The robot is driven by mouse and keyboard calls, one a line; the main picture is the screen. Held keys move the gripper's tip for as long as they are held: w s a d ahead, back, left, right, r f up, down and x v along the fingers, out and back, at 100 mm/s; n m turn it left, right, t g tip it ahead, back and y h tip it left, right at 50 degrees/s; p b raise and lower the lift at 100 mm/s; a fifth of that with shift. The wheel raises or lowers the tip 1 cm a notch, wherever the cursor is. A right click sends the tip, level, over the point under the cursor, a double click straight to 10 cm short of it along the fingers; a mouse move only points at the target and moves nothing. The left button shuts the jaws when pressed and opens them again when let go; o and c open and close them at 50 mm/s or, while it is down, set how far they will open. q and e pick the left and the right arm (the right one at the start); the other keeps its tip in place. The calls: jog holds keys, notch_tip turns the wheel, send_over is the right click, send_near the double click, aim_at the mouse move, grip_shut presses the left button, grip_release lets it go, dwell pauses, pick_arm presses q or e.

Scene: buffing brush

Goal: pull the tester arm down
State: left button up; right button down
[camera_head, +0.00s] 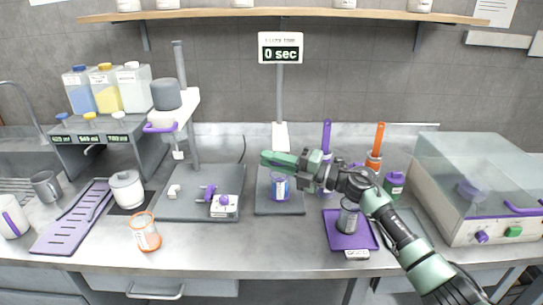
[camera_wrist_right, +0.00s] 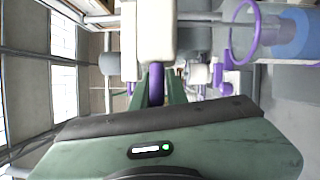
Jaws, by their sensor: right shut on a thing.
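The tester arm is a white block (camera_head: 280,137) on the grey post of the timer stand, above the grey base plate (camera_head: 262,209). In the right wrist view the white block (camera_wrist_right: 148,30) is just beyond my fingers, with a purple handle (camera_wrist_right: 156,84) between them. My right gripper (camera_head: 266,158) reaches in from the right and is shut on that handle. The green fingers hide the handle in the head view. A purple-handled glass with blue contents (camera_head: 280,187) stands on the base plate below my gripper. My left gripper is not in view.
A timer display (camera_head: 281,48) reads 0 sec. A second stand (camera_head: 193,100) with a purple handle is to the left. A purple tray (camera_head: 348,236) holds a metal cup under my right forearm. A clear-lidded machine (camera_head: 480,190) stands at the right.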

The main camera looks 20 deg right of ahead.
jog(key=shift+f, duration=0.25)
jog(key=c, duration=1.5)
grip_release()
jog(key=shift+s+d, duration=0.1)
jog(key=b+v, duration=0.2)
jog(key=v, duration=0.5)
jog(key=shift+s+d, duration=0.2)
